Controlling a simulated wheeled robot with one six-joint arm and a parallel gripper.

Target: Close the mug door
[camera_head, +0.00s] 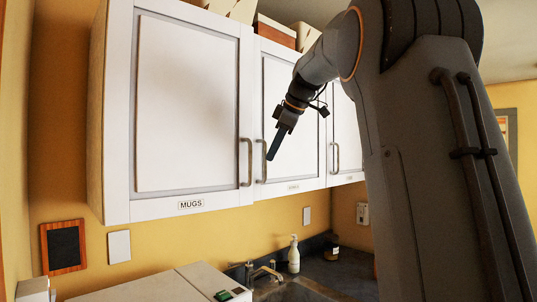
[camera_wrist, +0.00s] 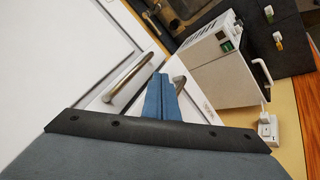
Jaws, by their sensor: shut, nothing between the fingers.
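The mug door (camera_head: 190,105) is the left white cabinet door, with a MUGS label (camera_head: 191,204) at its bottom. It looks flush, or nearly so, with the middle door (camera_head: 292,110); I cannot tell whether a small gap remains. Its upright bar handle (camera_head: 246,162) is at its right edge. My gripper (camera_head: 270,157) is shut and empty, pointing down-left in front of the middle door near that door's handle (camera_head: 264,168). In the wrist view, my blue fingers (camera_wrist: 161,85) lie between two metal handles, partly covering the farther one (camera_wrist: 179,84). Contact is not clear.
Below are a white box-shaped appliance (camera_head: 165,286), a tap (camera_head: 262,272), a sink and a soap bottle (camera_head: 294,254). Boxes (camera_head: 274,31) stand on top of the cabinets. Open space lies in front of the mug door.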

